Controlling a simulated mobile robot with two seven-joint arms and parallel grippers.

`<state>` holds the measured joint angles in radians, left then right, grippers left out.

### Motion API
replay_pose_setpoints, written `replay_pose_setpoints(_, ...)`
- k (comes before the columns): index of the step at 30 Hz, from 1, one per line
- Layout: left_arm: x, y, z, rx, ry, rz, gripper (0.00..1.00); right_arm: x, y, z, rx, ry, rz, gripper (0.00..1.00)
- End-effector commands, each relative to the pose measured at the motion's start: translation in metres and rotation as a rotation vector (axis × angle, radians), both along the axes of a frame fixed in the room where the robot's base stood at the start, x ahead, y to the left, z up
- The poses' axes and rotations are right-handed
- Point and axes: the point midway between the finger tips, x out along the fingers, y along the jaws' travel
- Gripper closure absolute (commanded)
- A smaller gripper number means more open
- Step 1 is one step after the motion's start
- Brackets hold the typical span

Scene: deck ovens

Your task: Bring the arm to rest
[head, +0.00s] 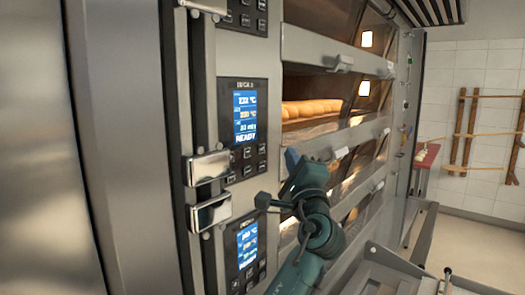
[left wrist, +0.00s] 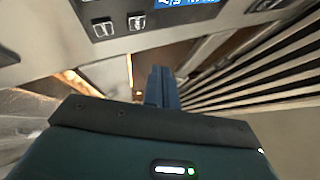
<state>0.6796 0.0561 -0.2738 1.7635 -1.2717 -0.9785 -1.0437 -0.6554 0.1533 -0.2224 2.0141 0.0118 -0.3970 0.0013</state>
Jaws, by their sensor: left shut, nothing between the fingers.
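My left arm comes up from the bottom of the head view, dark green. My left gripper (head: 291,158) is raised in front of the deck oven (head: 325,52), close to the control panels. Its blue fingers (left wrist: 160,88) show together in the left wrist view, shut with nothing between them. In the head view the hand hides part of the oven front. I cannot tell whether it touches the oven. My right gripper is not in view.
A control panel (head: 244,122) reads READY; a lower panel (head: 245,250) is beside the arm. Bread (head: 310,108) lies on an oven deck. Metal handles (head: 209,167) stick out at the left. A wooden rack (head: 470,130) hangs on the tiled wall. Open floor shows at the right.

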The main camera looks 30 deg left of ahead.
Motion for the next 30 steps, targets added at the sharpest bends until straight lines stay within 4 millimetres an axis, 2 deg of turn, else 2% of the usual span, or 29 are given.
replay_pose_setpoints(23, 0.0, -0.001, 0.0, 0.001, -0.001, 0.001, 1.0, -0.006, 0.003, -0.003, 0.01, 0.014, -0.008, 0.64)
replay_pose_setpoints(26, 0.003, -0.003, -0.017, -0.024, 0.017, -0.034, 1.0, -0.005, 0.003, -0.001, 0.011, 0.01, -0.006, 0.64)
replay_pose_setpoints(29, 0.009, -0.008, -0.062, -0.096, 0.061, -0.128, 1.0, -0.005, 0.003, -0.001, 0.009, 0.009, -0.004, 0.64)
replay_pose_setpoints(30, 0.011, -0.012, -0.087, -0.141, 0.085, -0.18, 1.0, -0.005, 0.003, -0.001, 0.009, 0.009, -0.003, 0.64)
